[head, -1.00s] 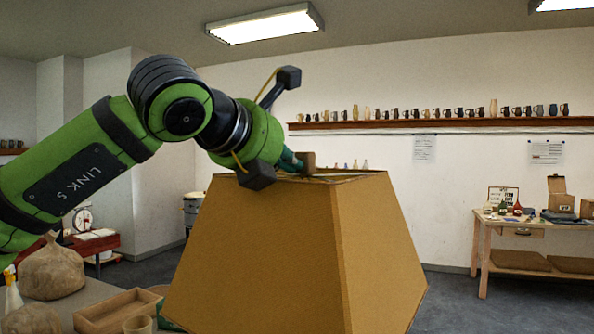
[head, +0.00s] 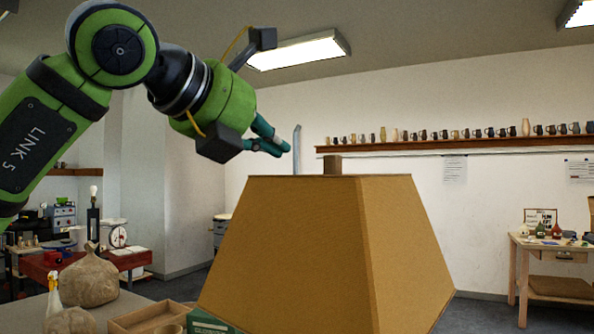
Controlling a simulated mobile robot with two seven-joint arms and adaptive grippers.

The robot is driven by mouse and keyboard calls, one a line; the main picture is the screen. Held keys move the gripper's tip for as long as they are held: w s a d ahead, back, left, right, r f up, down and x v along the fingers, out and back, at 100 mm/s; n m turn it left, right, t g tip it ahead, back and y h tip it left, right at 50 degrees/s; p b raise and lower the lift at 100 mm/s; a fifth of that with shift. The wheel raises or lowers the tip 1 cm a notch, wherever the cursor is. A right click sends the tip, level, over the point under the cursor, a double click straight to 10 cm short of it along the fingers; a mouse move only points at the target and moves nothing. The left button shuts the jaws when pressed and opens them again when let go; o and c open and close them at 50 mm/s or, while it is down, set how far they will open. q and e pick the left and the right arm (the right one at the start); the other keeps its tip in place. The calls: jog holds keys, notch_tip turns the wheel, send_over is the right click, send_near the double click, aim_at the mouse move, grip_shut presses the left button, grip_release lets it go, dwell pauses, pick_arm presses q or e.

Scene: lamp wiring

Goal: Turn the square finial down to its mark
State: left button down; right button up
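A tan, tapered lampshade (head: 285,250) stands in the middle of the head view. A small brown block (head: 332,165), which looks like the square finial, rises at its top; its lower part is hidden by the shade's rim and no mark shows. A thin grey upright strip (head: 296,150) stands left of the block. My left gripper (head: 284,150) is above the shade's top left corner, left of the strip and apart from the block. Its teal fingertips lie close together in this view, with nothing visible between them; their opening is unclear. My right gripper is out of view.
A wooden tray (head: 150,316), a green box (head: 208,323) and a brown sack (head: 90,279) are on the near table at lower left. A workbench (head: 550,246) stands far right. A mug shelf (head: 460,144) runs along the back wall. The air right of the shade is clear.

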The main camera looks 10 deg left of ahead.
pick_arm(q)
jog(key=a, duration=0.1)
jog(key=p, duration=0.7)
send_near(326, 170)
jog(key=x, duration=0.5)
jog(key=shift+p+x, duration=0.45)
jog(key=shift+x, duration=0.3)
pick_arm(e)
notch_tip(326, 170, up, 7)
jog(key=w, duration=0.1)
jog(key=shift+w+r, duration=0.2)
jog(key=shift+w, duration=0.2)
